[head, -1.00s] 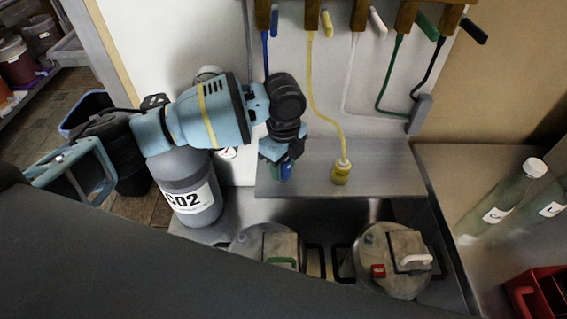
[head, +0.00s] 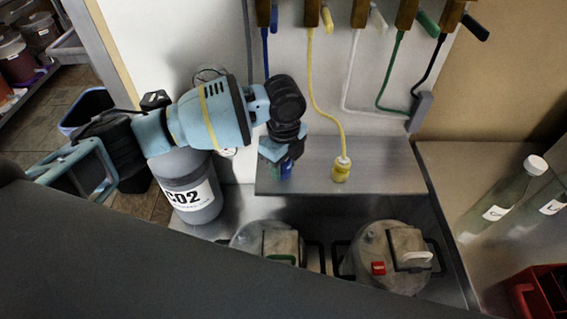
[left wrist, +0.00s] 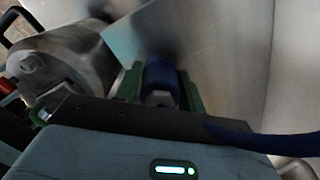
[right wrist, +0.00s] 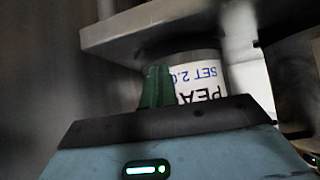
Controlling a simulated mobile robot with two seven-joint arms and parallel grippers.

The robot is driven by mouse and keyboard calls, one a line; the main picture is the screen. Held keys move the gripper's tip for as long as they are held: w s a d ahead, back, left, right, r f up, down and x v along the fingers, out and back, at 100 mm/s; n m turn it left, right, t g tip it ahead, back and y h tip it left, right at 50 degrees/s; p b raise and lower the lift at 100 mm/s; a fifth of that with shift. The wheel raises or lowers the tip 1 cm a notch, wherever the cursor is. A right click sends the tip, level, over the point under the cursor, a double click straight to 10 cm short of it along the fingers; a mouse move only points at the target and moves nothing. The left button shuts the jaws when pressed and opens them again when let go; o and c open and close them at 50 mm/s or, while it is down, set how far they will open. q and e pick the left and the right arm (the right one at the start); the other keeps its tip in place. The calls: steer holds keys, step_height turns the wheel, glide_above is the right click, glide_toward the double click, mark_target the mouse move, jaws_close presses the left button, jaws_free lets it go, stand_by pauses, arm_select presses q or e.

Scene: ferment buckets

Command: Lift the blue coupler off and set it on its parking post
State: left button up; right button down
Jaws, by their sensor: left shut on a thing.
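My left gripper (head: 283,168) is shut on the blue coupler (head: 287,169), over the left end of the grey steel shelf (head: 385,178). In the left wrist view, the blue coupler (left wrist: 159,82) sits between the green fingers, with its blue hose (left wrist: 265,141) running off to the right. A dark blurred patch lies on the grey surface beyond it. I cannot tell if the coupler touches the shelf, and I cannot make out a parking post. My right gripper (right wrist: 157,87) shows only in its wrist view. Its green fingers are together and look empty, in front of a white printed label (right wrist: 205,85).
A yellow coupler (head: 341,170) stands on the shelf right of the left gripper. A CO2 cylinder (head: 190,190) stands to the left. Two lidded steel vessels (head: 390,275) are below the shelf's front. Hoses hang from wooden taps above.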

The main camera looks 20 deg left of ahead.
arm_select(q)
steer(key=shift+f, duration=0.55)
stand_by(1.1)
steer(key=o, duration=1.8)
steer(key=shift+r, duration=3.8)
